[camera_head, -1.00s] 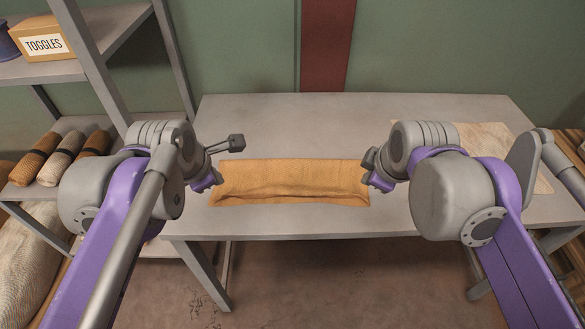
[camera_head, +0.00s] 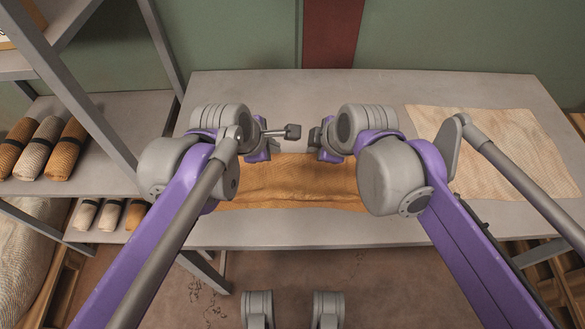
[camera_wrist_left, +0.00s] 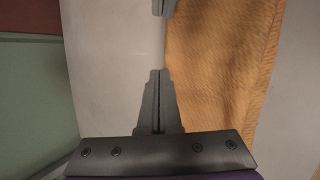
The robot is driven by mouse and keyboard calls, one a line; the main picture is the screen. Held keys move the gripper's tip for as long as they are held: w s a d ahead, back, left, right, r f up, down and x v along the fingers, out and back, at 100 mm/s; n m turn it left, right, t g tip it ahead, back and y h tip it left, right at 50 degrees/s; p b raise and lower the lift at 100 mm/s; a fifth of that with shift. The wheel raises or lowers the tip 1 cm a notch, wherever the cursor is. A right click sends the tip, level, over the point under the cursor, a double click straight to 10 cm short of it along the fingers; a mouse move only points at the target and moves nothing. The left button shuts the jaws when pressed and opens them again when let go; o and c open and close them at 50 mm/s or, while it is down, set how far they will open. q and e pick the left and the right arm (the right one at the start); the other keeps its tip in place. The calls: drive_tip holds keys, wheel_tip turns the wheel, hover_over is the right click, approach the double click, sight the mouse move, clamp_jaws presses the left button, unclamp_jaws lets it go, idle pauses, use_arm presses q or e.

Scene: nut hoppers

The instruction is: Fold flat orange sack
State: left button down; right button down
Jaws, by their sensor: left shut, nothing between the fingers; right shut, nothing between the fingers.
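The orange sack (camera_head: 285,180) lies across the front middle of the grey table with a long crease along its width. My arms partly cover its ends. In the left wrist view, its woven cloth (camera_wrist_left: 215,75) lies to the right of my fingers. My left gripper (camera_head: 293,131) is shut and empty near the sack's back edge. Its closed fingers show in the left wrist view (camera_wrist_left: 156,78). My right gripper (camera_head: 315,137) is shut and empty, facing the left one across a small gap. A fingertip at the top of the wrist view appears to be the right gripper's.
The table (camera_head: 240,85) is clear behind the sack. A pale flat sack (camera_head: 490,150) lies on its right part. A shelf at left holds several rolled sacks (camera_head: 40,148), with smaller rolls (camera_head: 110,214) below. The green wall stands behind the table.

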use_arm(q)
drive_tip(key=shift+w+d+f, duration=0.1)
drive_tip(key=shift+w+f, duration=0.1)
drive_tip(key=shift+f, duration=0.15)
use_arm(e)
drive_tip(key=shift+w+a+f, duration=0.1)
drive_tip(key=shift+w+f, duration=0.1)
drive_tip(key=shift+f, duration=0.15)
use_arm(q)
drive_tip(key=shift+s+r, duration=0.1)
use_arm(e)
drive_tip(key=shift+s+r, duration=0.1)
use_arm(q)
drive_tip(key=shift+f+b, duration=0.35)
drive_tip(key=shift+b, duration=0.3)
use_arm(e)
drive_tip(key=shift+f, duration=0.35)
use_arm(q)
drive_tip(key=shift+f+p, duration=0.1)
drive_tip(key=shift+p, duration=0.2)
use_arm(e)
drive_tip(key=shift+r, duration=0.15)
use_arm(q)
drive_tip(key=shift+f, duration=0.25)
use_arm(e)
drive_tip(key=shift+f, duration=0.4)
